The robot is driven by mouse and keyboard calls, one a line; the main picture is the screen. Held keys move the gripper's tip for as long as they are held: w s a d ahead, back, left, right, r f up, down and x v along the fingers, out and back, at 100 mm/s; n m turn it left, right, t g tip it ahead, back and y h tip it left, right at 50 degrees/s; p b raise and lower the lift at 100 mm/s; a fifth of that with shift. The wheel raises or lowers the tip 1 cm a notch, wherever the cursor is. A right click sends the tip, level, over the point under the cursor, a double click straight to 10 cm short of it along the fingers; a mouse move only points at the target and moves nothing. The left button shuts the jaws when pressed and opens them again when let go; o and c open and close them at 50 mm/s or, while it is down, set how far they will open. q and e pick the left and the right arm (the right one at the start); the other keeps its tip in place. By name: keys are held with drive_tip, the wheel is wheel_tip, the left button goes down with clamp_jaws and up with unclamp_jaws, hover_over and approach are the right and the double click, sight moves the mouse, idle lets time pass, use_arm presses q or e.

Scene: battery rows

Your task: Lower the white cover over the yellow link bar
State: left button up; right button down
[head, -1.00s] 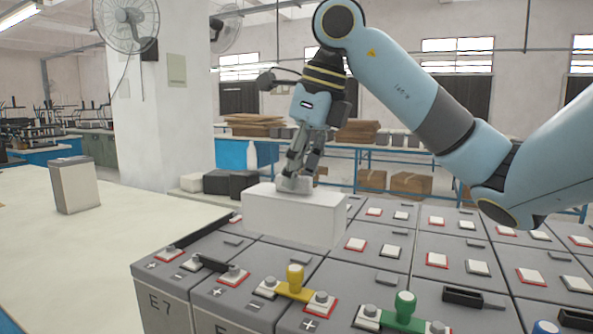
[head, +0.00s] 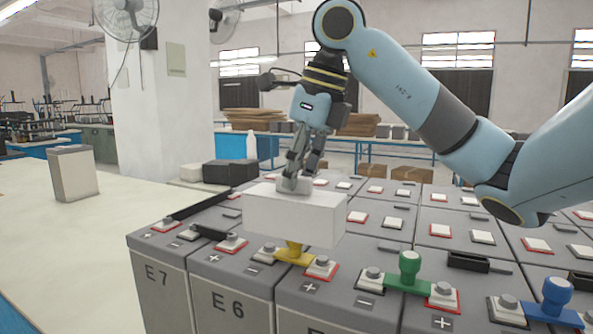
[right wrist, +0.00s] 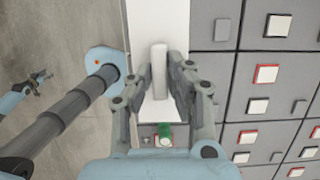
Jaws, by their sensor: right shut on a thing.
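The white cover (head: 292,214) is a long block with a handle on top. My right gripper (head: 293,184) is shut on that handle. The cover hangs level above the battery rows. The yellow link bar (head: 294,256) lies across two terminals just below the cover's front lower edge in the head view; the top of its knob is hidden behind the cover. In the right wrist view the fingers (right wrist: 160,75) pinch the handle, and the yellow bar is not visible. A small gripper, seemingly my left (right wrist: 40,78), shows far off at the left; its jaws are too small to read.
A green link bar (head: 408,283) and a blue one (head: 553,310) sit to the right on the front row. Black covers or trays (head: 467,262) lie on the rows. A grey box (head: 73,174) stands on the pale table (head: 60,235), which is mostly clear.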

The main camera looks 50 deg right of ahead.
sight(300, 194)
drive_tip(key=shift+f+b, duration=2.3)
drive_tip(key=shift+f, duration=0.5)
drive_tip(key=c, duration=1.2)
unclamp_jaws()
drive_tip(key=shift+r, duration=0.1)
